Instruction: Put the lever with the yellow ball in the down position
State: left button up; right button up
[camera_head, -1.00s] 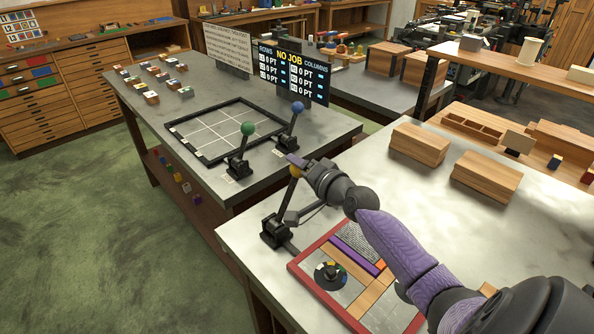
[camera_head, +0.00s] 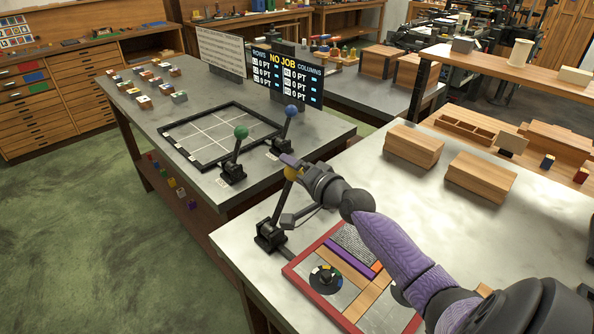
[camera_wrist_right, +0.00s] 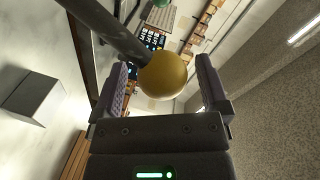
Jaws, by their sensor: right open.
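The lever with the yellow ball (camera_head: 291,173) stands up from a black base (camera_head: 270,235) at the front left edge of the near table, tilted a little to the right. Its grey rod (camera_head: 280,204) runs from base to ball. My right gripper (camera_head: 289,165) is at the ball, its fingers partly hiding it. In the right wrist view the yellow ball (camera_wrist_right: 166,76) lies between the two spread fingers of my right gripper (camera_wrist_right: 162,90), with a visible gap at the right finger. My left gripper is not in view.
Levers with a green ball (camera_head: 241,132) and a blue ball (camera_head: 291,111) stand on the far table beside a black frame (camera_head: 190,160). A red-edged tray (camera_head: 310,290) lies on the near table under my right arm. Wooden blocks (camera_head: 413,147) stand further right.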

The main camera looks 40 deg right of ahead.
jog(key=shift+s, duration=0.15)
jog(key=s+r+p, duration=0.1)
jog(key=s, duration=0.8)
jog(key=shift+s+r, duration=0.2)
jog(key=shift+s, duration=0.05)
